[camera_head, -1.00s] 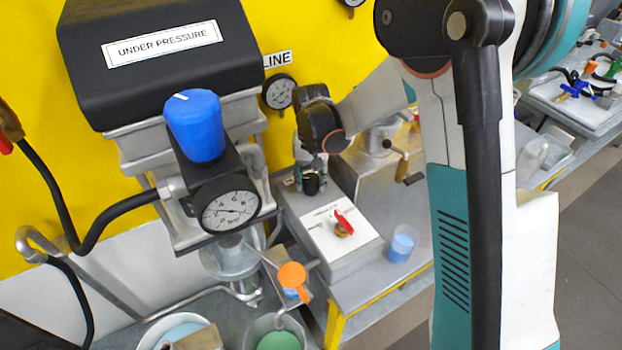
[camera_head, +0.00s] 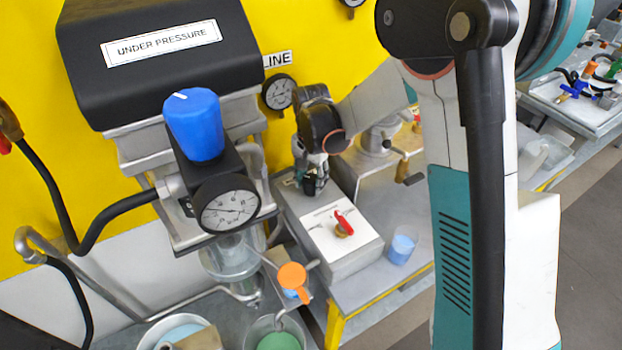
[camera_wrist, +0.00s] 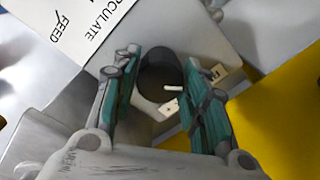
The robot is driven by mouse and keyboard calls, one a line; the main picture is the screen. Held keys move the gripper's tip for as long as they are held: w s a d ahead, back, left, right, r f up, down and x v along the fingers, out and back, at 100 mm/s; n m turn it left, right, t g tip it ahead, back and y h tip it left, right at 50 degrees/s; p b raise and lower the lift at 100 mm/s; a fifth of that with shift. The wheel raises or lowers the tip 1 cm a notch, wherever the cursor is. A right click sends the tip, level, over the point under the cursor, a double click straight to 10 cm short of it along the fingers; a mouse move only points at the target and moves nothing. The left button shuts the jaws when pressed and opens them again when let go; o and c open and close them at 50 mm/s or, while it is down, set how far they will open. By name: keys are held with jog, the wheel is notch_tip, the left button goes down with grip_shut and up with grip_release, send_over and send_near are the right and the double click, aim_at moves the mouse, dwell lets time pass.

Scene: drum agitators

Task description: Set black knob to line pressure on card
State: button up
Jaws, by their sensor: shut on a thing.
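The black knob (camera_wrist: 158,80) has a white mark on its top and sits between the two green-padded fingers of my gripper (camera_wrist: 165,72) in the wrist view. My gripper is shut on it. In the head view my gripper (camera_head: 312,180) reaches down at the back of the grey box (camera_head: 342,262), and its fingers largely hide the knob. A small dial gauge (camera_head: 279,92) hangs under the LINE label (camera_head: 278,59) on the yellow wall. A larger gauge (camera_head: 228,205) stands below a blue knob (camera_head: 194,124). I cannot make out a pressure card.
A red handle (camera_head: 343,222) stands on the box's white plate. A cup with blue liquid (camera_head: 402,245) is right of the box. An orange handle (camera_head: 292,276) and a black UNDER PRESSURE cover (camera_head: 165,60) are to the left.

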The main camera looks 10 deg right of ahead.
aim_at(311, 178)
jog(key=o, duration=1.1)
jog(key=shift+c, duration=0.2)
notch_tip(311, 178, up, 12)
